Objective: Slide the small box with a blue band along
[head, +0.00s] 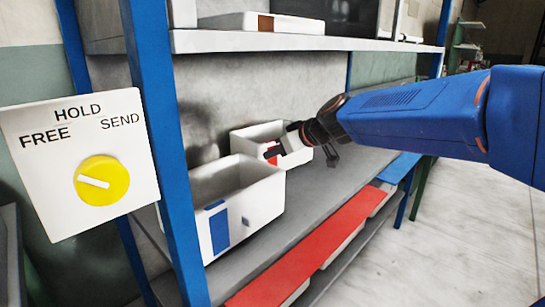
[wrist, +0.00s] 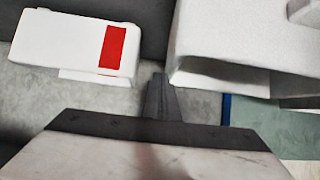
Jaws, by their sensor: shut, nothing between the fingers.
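The white open-topped box with a blue band (head: 263,205) stands on the grey shelf in the head view, nearest to me. The band (head: 219,229) is an upright blue patch on its front. My gripper (head: 275,152) is behind and above that box, apart from it. It lies in front of or over a second white box with a red band, and contact cannot be told. In the wrist view my gripper (wrist: 158,90) is shut as one narrow dark finger shape, with nothing between the fingers. No blue-banded box can be made out for certain there.
The red-banded white box (head: 243,136) stands farther along the shelf (head: 245,262); it shows upper left in the wrist view (wrist: 70,40). A large pale shape (wrist: 240,40) fills the upper right there. A blue post (head: 160,100) and a yellow-knob panel (head: 140,150) stand left.

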